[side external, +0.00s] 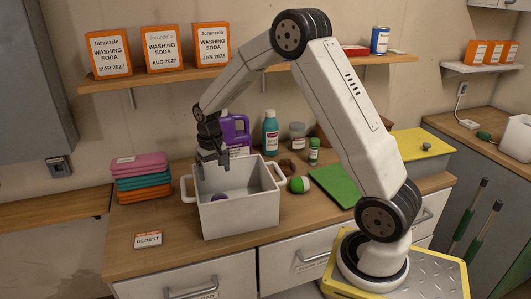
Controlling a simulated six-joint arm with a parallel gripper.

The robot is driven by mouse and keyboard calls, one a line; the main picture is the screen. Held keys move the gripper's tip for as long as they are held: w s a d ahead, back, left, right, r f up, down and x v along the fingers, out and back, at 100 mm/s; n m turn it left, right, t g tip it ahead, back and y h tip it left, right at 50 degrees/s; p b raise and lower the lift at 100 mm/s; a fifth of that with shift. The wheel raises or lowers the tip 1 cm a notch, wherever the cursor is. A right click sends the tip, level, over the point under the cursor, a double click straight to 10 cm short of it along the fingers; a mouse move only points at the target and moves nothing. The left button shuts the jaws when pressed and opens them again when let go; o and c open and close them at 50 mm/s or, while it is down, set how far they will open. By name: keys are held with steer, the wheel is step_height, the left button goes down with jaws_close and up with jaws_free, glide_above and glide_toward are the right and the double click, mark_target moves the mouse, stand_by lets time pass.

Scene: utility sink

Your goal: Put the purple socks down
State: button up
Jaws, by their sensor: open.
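My gripper (213,158) points down over the left back part of a white two-handled basin (242,218) on the wooden counter. It is open, and I see nothing between its fingers. A small purple thing (219,197) shows inside the basin, below and apart from the gripper. It may be the purple socks, but most of it is hidden by the basin's front wall.
Folded pink, teal and orange cloths (141,178) are stacked left of the basin. A purple jug (236,131) and a teal bottle (270,133) stand behind it. The front left counter holds a small sign (148,239).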

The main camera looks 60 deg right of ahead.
steer(key=s+a+n+t, duration=0.2)
steer(key=s+a+n, duration=0.4)
steer(key=s+a, duration=0.8)
steer(key=s, duration=0.3)
steer(key=shift+r+t, duration=0.3)
steer(key=shift+r, duration=0.1)
